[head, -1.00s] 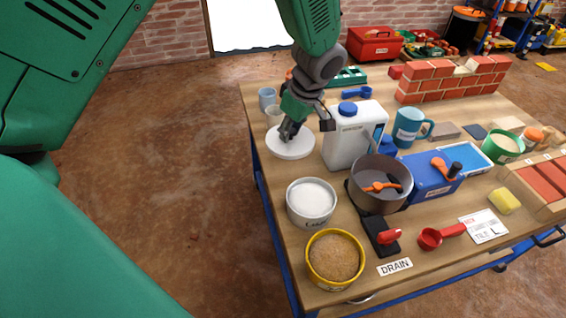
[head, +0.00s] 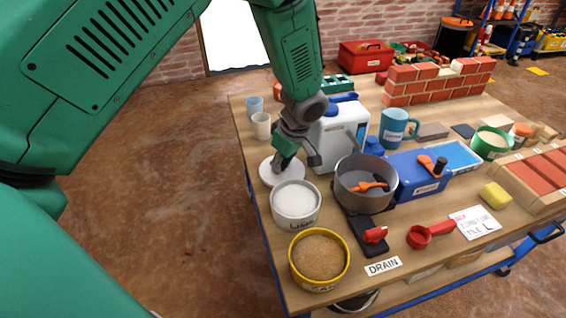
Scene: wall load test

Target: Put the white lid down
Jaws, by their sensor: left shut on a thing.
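The white lid (head: 272,174) is a flat round disc near the left edge of the wooden table (head: 247,140). My left gripper (head: 283,162) is above it, shut on the lid, its fingers pointing down at the lid's middle. The lid is close over the tabletop; I cannot tell whether it touches the wood. Its front edge is right behind the tub of white powder (head: 296,203). My right gripper does not show.
A white jug (head: 338,135) stands just right of the left gripper. Two cups (head: 261,125) stand behind the lid. A grey pot (head: 365,182) and a yellow tub of brown grain (head: 319,258) are nearer. The table's left edge is close.

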